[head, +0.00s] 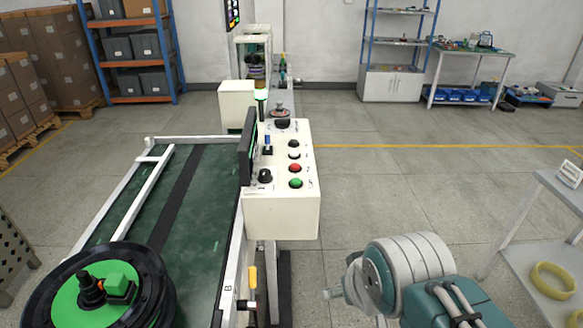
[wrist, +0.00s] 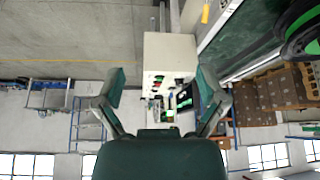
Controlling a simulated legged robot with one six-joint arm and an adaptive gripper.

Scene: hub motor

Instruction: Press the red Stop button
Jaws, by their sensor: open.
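The red button (head: 295,168) is on the sloped top of the white control box (head: 282,215) in the head view. It sits just above a green button (head: 296,183) and below a white and a black button. My arm is at the lower right of the head view, to the right of the box and apart from it. In the wrist view my gripper (wrist: 160,76) is open and empty, its two fingers spread wide. The control box (wrist: 168,52) shows between and beyond them, upside down. Its single buttons are too small there to tell apart surely.
A dark screen (head: 248,152) stands at the box's left edge, with black knobs beside it. A green conveyor (head: 205,215) with a black and green hub (head: 120,290) lies to the left. A grey cart (head: 530,245) stands at the right.

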